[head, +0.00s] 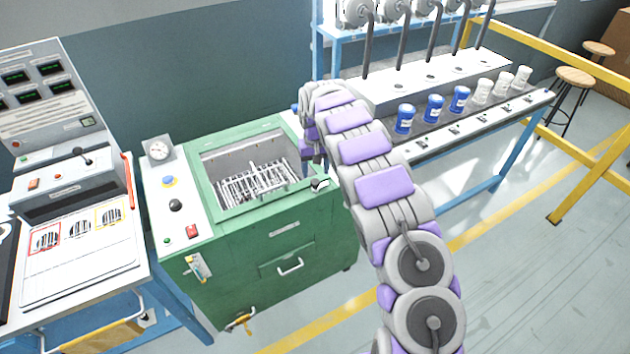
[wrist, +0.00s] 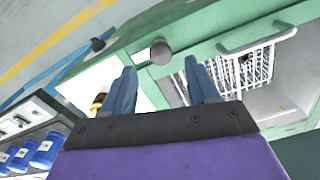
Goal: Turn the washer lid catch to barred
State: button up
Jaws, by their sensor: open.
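The green washer (head: 270,250) stands in the middle of the head view, its top opening uncovered and a wire basket (head: 252,183) inside. A small rounded grey knob (head: 320,184), seemingly the lid catch, sits at the rim's right front corner. In the wrist view the knob (wrist: 162,52) appears just beyond and between my fingertips, with no visible contact. Its barred or free setting cannot be read. My gripper (wrist: 161,68) is open and empty, its two blue-grey fingers apart. In the head view my arm mostly hides the gripper.
A bench with several blue and white jars (head: 435,108) stands to the right. A panel with a gauge (head: 159,149) and buttons adjoins the washer's left side. A yellow rail (head: 585,145) stands far right. Open floor (head: 500,290) lies in front.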

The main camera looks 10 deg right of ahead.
aim_at(315, 181)
jog(key=shift+a+f+b, duration=0.1)
jog(key=shift+f+b, duration=0.3)
jog(key=shift+f, duration=1.9)
jog(key=c, duration=1)
jog(key=shift+c, duration=0.2)
